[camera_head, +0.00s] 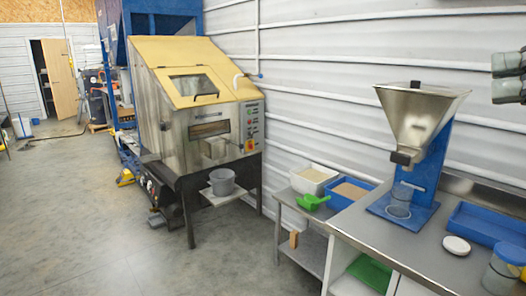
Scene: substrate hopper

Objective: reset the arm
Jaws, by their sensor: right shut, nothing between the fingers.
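My right gripper (508,78) shows only in part at the upper right edge, as grey parts in front of the white wall. It is shut and holds nothing, well above the steel counter and to the right of the metal hopper (420,108). The hopper stands on a blue stand (432,165), and a clear cup (400,200) stands below its outlet. My left gripper is not in view.
The steel counter (395,240) holds a blue tray (488,224), a white lid (456,245) and a clear jar (503,268). A lower table bears a white bin (313,178), a blue bin (349,190) and a green scoop (312,201).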

